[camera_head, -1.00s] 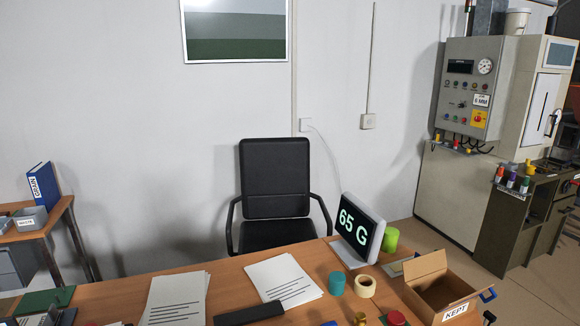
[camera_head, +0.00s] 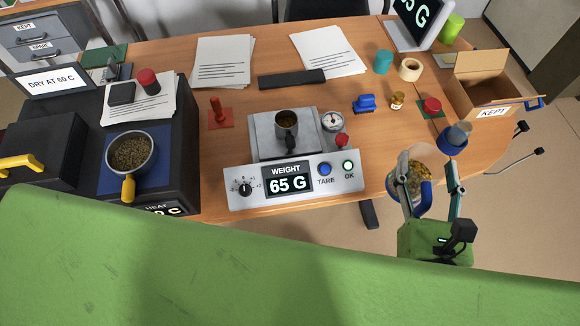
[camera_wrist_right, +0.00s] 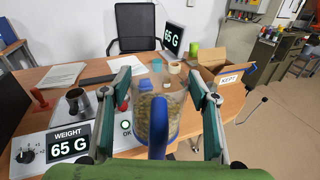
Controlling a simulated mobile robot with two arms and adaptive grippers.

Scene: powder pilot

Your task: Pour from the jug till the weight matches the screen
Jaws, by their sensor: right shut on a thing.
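My right gripper (camera_head: 430,185) is shut on a clear jug (camera_head: 416,168) with a blue handle and grainy yellowish contents, at the table's front right edge. In the wrist view the jug (camera_wrist_right: 172,110) looks upright between the fingers. To its left, a grey metal cup (camera_head: 287,131) with brown contents stands on the weighing scale (camera_head: 238,200). The scale display (camera_head: 288,180) reads 65 G. The screen (camera_head: 413,22) at the back is cut off in the head view; in the wrist view the screen (camera_wrist_right: 173,38) reads 65 G. My left gripper is not in view.
A black heater (camera_head: 178,180) bears a pot of pellets (camera_head: 131,153) at left. An open KEPT box (camera_head: 484,84) sits at right. Papers (camera_head: 222,62) lie behind.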

